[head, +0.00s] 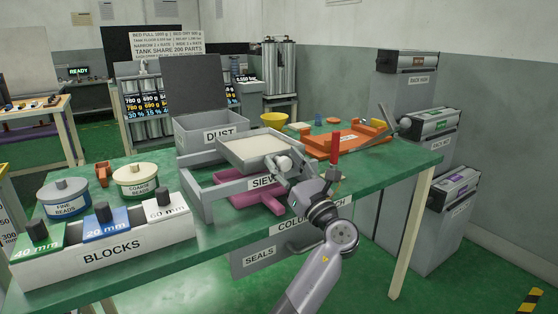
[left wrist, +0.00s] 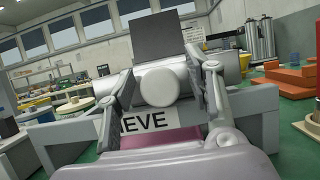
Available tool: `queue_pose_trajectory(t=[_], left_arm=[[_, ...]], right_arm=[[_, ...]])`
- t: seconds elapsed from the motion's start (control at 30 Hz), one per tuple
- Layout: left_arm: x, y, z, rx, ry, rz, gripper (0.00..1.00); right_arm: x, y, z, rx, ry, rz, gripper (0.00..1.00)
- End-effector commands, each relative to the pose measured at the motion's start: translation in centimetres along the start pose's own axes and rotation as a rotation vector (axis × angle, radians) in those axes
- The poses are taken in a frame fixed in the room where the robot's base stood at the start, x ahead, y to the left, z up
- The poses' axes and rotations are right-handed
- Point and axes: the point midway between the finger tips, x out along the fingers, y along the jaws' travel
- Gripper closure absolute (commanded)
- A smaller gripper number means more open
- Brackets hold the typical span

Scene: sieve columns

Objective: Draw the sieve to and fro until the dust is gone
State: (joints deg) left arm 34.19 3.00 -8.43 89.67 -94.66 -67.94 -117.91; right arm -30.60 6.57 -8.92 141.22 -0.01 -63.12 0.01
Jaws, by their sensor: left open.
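The sieve (head: 262,149) is a shallow grey tray with a pale surface, resting on a grey frame (head: 203,194) labelled SIEVE. A round pale knob (head: 284,163) is on its near side; the knob also shows large in the left wrist view (left wrist: 159,85). My left gripper (head: 287,168) is open, with its fingers on both sides of the knob; whether they touch it I cannot tell. A pink tray (head: 240,190) sits under the sieve. A grey box labelled DUST (head: 195,139), lid raised, stands behind. I cannot tell how much dust is on the sieve.
The green bench (head: 235,245) holds a BLOCKS rack (head: 110,253) and two bead tubs (head: 65,198) at left. Bare bench lies at the front, right of the rack.

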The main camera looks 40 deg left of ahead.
Motion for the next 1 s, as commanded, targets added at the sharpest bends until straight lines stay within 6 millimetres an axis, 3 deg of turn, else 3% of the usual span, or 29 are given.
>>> queue_pose_trajectory(t=[0.2, 0.9, 1.0], left_arm=[[0.0, 0.0, 0.02, 0.0, 0.0, 0.0, 0.53], [0.02, 0.0, -0.02, 0.001, 0.0, 0.0, 1.0], [0.02, 0.0, -0.02, 0.001, 0.0, 0.0, 1.0]], right_arm=[[-0.01, 0.06, 0.01, 0.0, 0.0, 0.001, 1.0], [-0.02, 0.08, 0.1, -0.002, -0.001, 0.001, 1.0], [-0.02, 0.08, 0.11, -0.003, -0.001, 0.001, 1.0]])
